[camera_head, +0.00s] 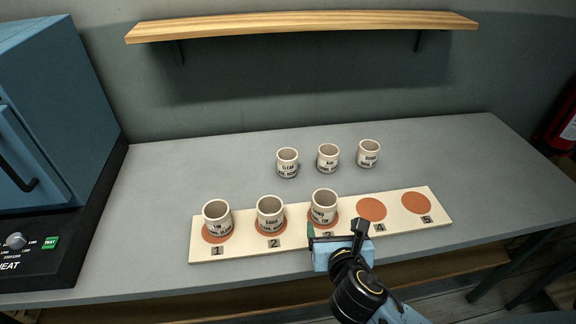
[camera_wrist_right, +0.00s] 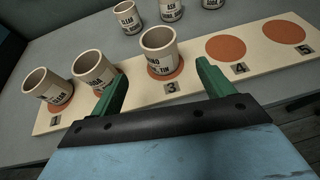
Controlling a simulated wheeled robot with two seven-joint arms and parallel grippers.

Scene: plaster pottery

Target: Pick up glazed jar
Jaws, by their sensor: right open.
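Cream jars with dark lettering stand upright in two rows, and I cannot tell which one is glazed. On the pale board are the jar on spot 1 (camera_head: 217,217), the jar on spot 2 (camera_head: 270,214) and the jar on spot 3 (camera_head: 323,207). Behind the board stand a left jar (camera_head: 287,162), a middle jar (camera_head: 328,158) and a right jar (camera_head: 368,153). My right gripper (camera_head: 336,233) is open and empty near spot 3, on the near side of its jar. In the wrist view its green fingers (camera_wrist_right: 160,74) point toward the jar on spot 3 (camera_wrist_right: 158,50).
The numbered board (camera_head: 290,243) has bare orange spots at 4 (camera_head: 371,209) and 5 (camera_head: 415,203). A blue kiln-like box (camera_head: 60,90) stands at the left. A wooden shelf (camera_head: 300,24) hangs above the grey table (camera_head: 450,160), which is clear at the right.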

